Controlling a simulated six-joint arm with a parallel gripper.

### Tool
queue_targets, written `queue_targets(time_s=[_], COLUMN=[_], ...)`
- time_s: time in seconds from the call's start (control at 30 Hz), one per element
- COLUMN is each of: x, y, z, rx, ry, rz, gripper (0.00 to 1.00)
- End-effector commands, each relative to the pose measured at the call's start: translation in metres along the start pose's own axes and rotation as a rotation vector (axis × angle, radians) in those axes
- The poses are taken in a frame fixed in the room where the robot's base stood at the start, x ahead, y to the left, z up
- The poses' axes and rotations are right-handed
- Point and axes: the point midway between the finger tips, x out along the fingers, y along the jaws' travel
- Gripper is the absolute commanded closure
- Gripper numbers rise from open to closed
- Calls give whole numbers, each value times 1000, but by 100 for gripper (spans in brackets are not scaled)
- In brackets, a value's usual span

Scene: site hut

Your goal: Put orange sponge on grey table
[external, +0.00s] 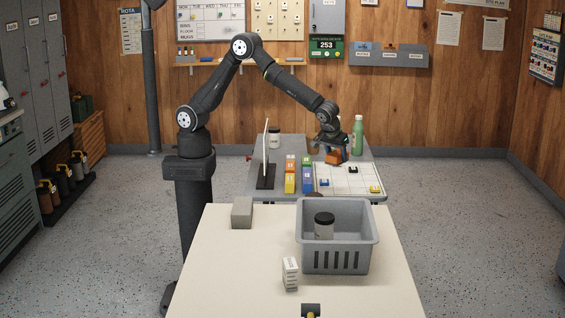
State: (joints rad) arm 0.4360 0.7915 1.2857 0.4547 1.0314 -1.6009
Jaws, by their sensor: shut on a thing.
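The orange sponge (334,158) is in my gripper (333,150), over the back right part of the grey table (291,146). My gripper points down and is shut on the sponge. The sponge is low, near the back edge of a white gridded board. I cannot tell whether it touches the surface below. The fingers partly cover its top.
On the grey table stand a green bottle (358,135), a jar (274,137), an upright panel (266,160), coloured boxes (306,180) and the gridded board (349,183) with small blocks. The nearer cream table (245,270) holds a grey basket (336,262), a grey block (242,213) and a white box (290,273).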

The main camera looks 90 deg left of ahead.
Motion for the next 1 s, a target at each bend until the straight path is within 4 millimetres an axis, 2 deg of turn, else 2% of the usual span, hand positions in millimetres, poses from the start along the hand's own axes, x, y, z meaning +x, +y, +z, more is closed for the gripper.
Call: queue_targets(time_s=[0.03,0.2,0.3,0.5,0.7,1.0], x=[9,34,46,64,74,79], y=[-18,-82,-121,-202,-283,-400], z=[-23,-84,-114,-159,-188,-204], rx=[-92,-413,-593,-940,-1270,-1731], ry=[0,-1,-1,-2,-3,-2], rz=[-40,-173,-248,-391,-527,-719], gripper=[69,69,69,69,69,69])
